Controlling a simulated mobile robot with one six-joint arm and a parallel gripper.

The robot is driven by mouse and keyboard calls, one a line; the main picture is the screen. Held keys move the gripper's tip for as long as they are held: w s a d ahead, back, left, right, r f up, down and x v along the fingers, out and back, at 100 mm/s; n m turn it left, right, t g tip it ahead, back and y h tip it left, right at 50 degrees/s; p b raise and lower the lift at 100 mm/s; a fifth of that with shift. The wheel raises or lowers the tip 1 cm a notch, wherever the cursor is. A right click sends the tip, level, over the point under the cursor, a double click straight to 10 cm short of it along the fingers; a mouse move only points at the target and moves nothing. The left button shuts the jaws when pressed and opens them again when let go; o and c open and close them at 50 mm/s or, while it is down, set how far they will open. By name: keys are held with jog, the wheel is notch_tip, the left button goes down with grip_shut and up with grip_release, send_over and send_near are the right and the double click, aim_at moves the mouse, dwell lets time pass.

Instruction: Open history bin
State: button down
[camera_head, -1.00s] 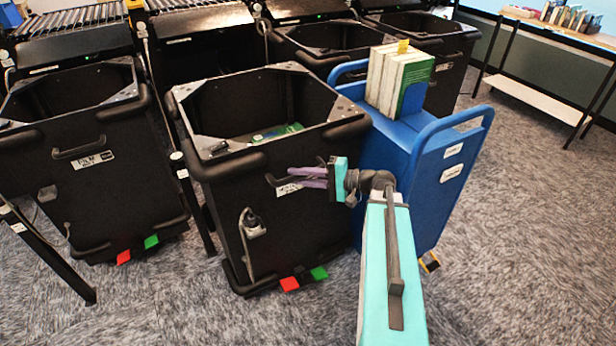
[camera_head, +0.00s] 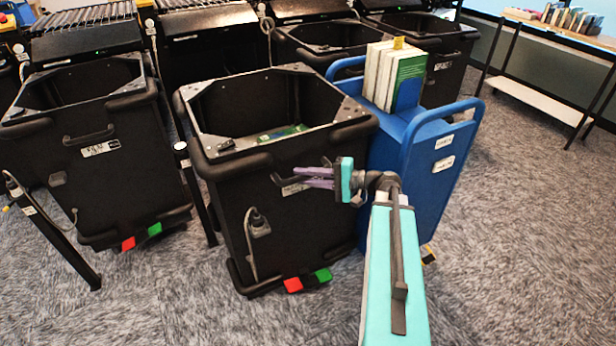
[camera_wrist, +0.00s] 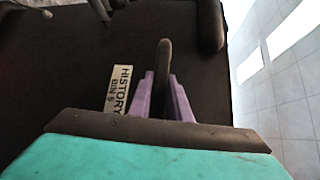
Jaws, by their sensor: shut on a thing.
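The history bin (camera_head: 215,222) is a large black bin on the floor in the centre of the head view, with an open top. A colourful book (camera_head: 283,133) lies inside it. The wrist view shows its white label (camera_wrist: 118,90) reading "HISTORY BIN 5", left of my fingers. My gripper (camera_head: 308,178) is at the front of the bin, its purple fingers shut around the dark bar handle (camera_wrist: 164,62). The handle's far end shows beyond the fingertips. Red and green pedals (camera_head: 307,281) sit at the bin's front foot.
A blue cart (camera_head: 424,190) carrying upright books (camera_head: 396,75) stands close against the bin's right side. Another black bin (camera_head: 95,165) stands to the left, with a black post (camera_head: 195,190) between.

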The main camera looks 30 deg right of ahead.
jog(key=c, duration=1.7)
grip_release()
jog(key=shift+s+a, duration=0.2)
jog(key=shift+a, duration=0.05)
jog(key=shift+o, duration=0.2)
jog(key=shift+d, duration=0.2)
jog(key=v, duration=1.3)
jog(key=shift+s+d+b, duration=0.25)
jog(key=shift+b, duration=0.1)
